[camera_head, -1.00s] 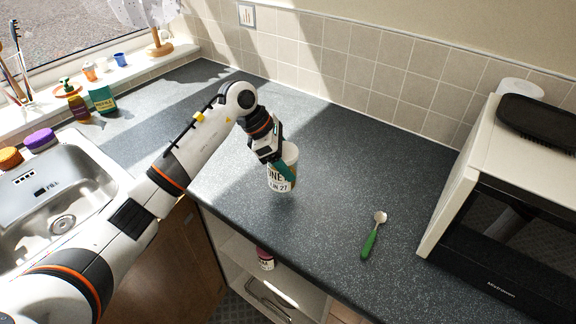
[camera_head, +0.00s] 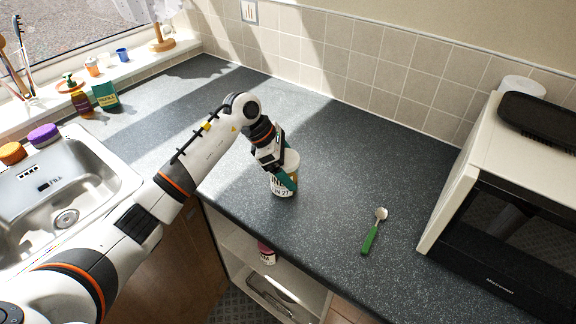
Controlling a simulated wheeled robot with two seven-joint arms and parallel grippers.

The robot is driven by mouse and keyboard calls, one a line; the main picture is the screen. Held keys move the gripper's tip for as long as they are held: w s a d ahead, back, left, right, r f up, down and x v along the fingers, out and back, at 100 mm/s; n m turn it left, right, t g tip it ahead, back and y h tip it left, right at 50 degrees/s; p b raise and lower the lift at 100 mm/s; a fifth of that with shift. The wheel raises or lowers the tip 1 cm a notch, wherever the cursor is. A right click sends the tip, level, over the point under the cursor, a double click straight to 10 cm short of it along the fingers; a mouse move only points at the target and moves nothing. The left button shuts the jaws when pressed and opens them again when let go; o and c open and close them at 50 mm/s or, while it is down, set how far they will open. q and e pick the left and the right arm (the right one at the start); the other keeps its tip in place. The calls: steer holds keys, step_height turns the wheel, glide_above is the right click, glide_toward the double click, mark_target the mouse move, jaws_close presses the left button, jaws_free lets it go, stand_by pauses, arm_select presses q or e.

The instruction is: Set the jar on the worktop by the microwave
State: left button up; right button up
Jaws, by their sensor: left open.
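The jar (camera_head: 283,188) is a pale container with dark lettering on its label. It stands upright on the dark speckled worktop (camera_head: 335,205), between the sink and the microwave. My left gripper (camera_head: 284,178) is open at the jar, with its teal fingers beside the jar's side and covering part of it. Whether the fingers touch the jar is hard to tell. The microwave (camera_head: 452,205), with a cream casing and dark front, stands at the right. My right gripper is not in view.
A green-handled spoon (camera_head: 371,238) lies between the jar and the microwave. Open shelves (camera_head: 262,270) are below the worktop edge.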

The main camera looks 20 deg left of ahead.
arm_select(q)
steer(key=b+v, duration=0.2)
steer(key=v, duration=1)
steer(key=shift+r, duration=0.15)
